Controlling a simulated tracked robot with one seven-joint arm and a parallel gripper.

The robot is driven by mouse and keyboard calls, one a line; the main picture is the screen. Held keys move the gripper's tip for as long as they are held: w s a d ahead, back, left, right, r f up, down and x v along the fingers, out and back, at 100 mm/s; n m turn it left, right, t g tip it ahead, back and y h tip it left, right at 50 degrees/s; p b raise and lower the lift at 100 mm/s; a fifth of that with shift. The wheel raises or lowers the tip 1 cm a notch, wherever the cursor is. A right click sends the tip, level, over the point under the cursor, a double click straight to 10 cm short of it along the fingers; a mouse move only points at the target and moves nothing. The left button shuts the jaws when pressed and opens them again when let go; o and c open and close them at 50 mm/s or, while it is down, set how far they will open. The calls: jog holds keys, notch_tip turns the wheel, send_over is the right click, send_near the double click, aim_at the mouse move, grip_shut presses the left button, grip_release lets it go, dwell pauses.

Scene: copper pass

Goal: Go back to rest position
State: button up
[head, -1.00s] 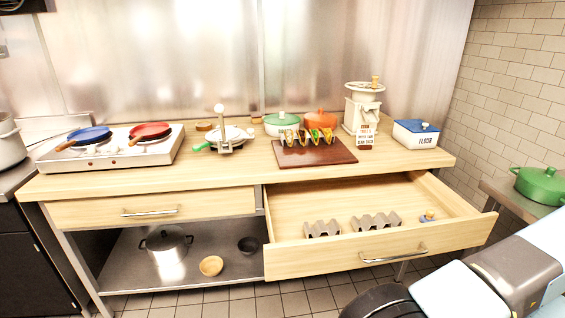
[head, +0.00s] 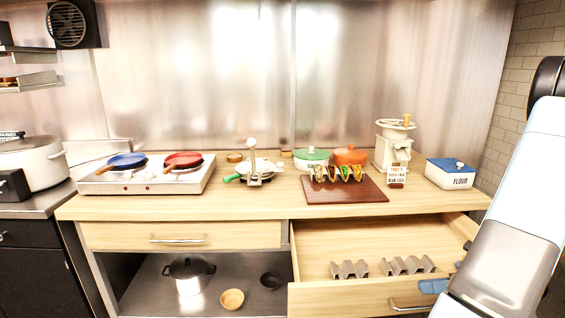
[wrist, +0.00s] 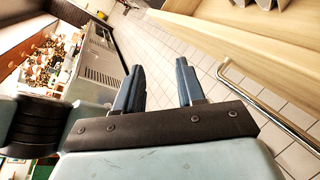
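My gripper (wrist: 160,88) shows in the wrist view with its two blue fingers apart and nothing between them; tiled floor lies behind the gap. The open drawer (wrist: 230,50) and its metal handle (wrist: 265,110) are to the right of the fingers, apart from them. In the head view my arm crosses the right side, in front of the drawer's right end. A blue part of the gripper (head: 433,286) shows by the drawer front (head: 345,298). The small blue-and-yellow item in the drawer is now hidden there.
The drawer holds two grey taco holders (head: 408,265). On the counter (head: 250,205) stand a stove (head: 147,175), a board with tacos (head: 345,189), a grinder (head: 393,150) and a flour box (head: 450,174). A pot (head: 189,275) and bowls sit on the lower shelf.

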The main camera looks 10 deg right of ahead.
jog(key=s+a+r+n+h, duration=0.1)
jog(key=a+r+n+h, duration=0.5)
jog(key=a+r+n, duration=0.5)
jog(key=s+a+r+n+h, duration=0.2)
jog(key=a+r+n+h, duration=0.5)
jog(key=a+r+n, duration=0.4)
notch_tip(320, 180, up, 5)
jog(key=n, duration=0.8)
jog(key=shift+a+n+h, duration=0.25)
jog(key=shift+n+h, duration=0.05)
